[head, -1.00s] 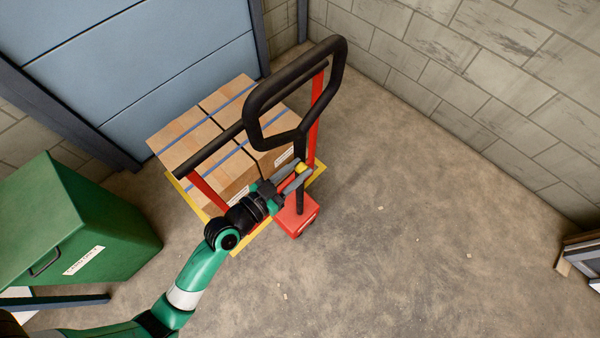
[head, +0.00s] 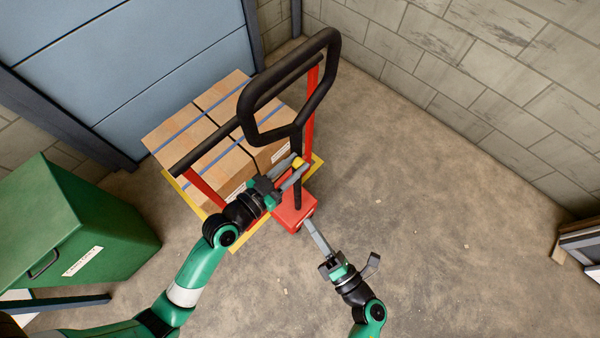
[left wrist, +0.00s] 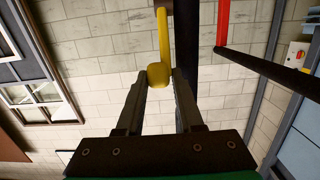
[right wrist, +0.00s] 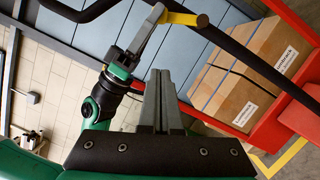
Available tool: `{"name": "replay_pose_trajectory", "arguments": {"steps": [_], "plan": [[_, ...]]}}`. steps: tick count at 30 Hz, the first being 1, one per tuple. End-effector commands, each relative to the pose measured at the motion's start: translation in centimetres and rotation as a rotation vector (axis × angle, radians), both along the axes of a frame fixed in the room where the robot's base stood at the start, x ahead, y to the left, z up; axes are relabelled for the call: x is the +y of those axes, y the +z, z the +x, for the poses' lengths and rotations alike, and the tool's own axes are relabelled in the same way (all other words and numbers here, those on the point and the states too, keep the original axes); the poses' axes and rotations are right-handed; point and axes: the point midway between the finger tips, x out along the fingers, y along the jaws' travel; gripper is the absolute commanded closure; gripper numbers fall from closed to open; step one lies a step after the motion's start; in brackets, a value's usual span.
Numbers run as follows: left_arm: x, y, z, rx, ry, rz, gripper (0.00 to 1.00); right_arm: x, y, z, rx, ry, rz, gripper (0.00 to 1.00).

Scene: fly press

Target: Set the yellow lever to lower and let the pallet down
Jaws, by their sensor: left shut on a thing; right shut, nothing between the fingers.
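The yellow lever (head: 298,162) sits on the black handle post of the red pallet truck (head: 293,209). My left gripper (head: 299,169) is shut on the lever's knob, and the left wrist view shows the yellow knob (left wrist: 159,75) between its fingertips. The lever and my left gripper also show in the right wrist view, where the lever (right wrist: 183,18) reaches toward the post. My right gripper (head: 309,224) is shut and empty, its tips near the truck's red base. The pallet (head: 317,163) has a yellow edge and carries strapped cardboard boxes (head: 232,96).
The truck's black loop handle (head: 243,108) rises above the lever. A green bin (head: 75,225) stands at the left, a blue door (head: 150,70) behind the boxes and a block wall (head: 470,80) at the right.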

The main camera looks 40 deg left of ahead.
Motion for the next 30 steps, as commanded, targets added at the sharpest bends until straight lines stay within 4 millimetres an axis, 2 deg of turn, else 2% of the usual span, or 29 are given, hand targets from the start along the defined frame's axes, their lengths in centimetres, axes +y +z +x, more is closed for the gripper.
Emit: {"name": "replay_pose_trajectory", "arguments": {"steps": [8,22,25,30], "plan": [[-0.1,0.3,0.0,-0.005,-0.002,-0.003,1.0,1.1,0.0,0.2,-0.001,0.008,-0.002,1.0],[-0.1,0.3,0.0,-0.006,-0.002,-0.003,1.0,9.8,1.1,3.6,0.0,0.006,-0.001,1.0],[-0.1,0.3,0.0,-0.006,-0.002,-0.003,1.0,9.2,1.9,5.4,-0.002,0.001,0.0,1.0],[-0.1,0.3,0.0,-0.007,-0.001,-0.003,1.0,9.0,2.4,6.8,0.0,0.002,-0.001,1.0]]}}
